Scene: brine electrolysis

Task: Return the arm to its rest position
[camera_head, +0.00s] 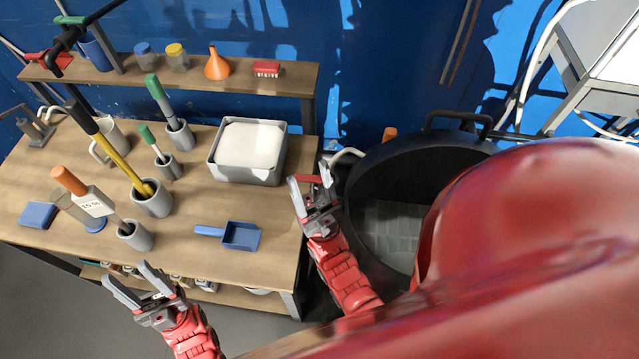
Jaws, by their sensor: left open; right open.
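My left gripper (136,290) is open and empty, in front of the wooden table's (185,215) near edge at the lower left. My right gripper (311,188) is open and empty, just off the table's right end, beside the large black tub (372,165). A big red part of my own body covers the lower right and hides part of the tub.
The table holds a grey bin with white contents (282,172), a blue scoop (240,236) and several grey cups with tools. A shelf (120,76) behind carries an orange funnel (217,66) and jars. Floor shows clear at lower left.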

